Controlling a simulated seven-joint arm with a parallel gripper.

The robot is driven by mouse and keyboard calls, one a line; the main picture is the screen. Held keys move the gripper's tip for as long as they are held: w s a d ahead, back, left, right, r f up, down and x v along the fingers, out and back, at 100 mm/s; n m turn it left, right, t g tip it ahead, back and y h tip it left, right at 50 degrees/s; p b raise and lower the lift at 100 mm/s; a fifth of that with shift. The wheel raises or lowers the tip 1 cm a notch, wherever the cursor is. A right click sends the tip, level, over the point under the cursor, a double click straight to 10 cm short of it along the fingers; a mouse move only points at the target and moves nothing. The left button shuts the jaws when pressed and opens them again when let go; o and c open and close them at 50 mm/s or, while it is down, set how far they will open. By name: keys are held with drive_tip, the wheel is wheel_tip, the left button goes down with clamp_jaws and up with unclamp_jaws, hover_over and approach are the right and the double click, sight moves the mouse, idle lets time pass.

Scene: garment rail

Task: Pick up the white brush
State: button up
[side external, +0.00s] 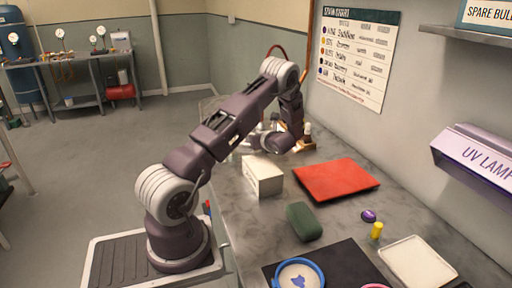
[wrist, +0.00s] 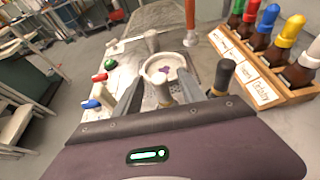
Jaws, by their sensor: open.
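My gripper (wrist: 158,84) is open, with its two dark fingers apart in the wrist view. A tan upright piece (wrist: 164,92) shows between or beyond the fingers, in front of a white round dish (wrist: 150,66) with a purple patch; I cannot tell whether it is a brush. No white brush can be told for certain. A white-capped bottle (wrist: 314,52) stands at the right end of a wooden rack, right of my gripper. In the side view, a white cap (side external: 307,128) shows just right of my arm, while my fingers are mostly hidden.
The wooden rack (wrist: 262,88) holds several colour-capped bottles. A black-topped bottle (wrist: 221,78) stands close right of my fingers. Small coloured pieces lie at left. A white box (side external: 262,178), red mat (side external: 336,180) and green block (side external: 303,222) occupy the bench.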

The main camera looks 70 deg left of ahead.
clamp_jaws()
drive_tip(key=shift+r, duration=0.1)
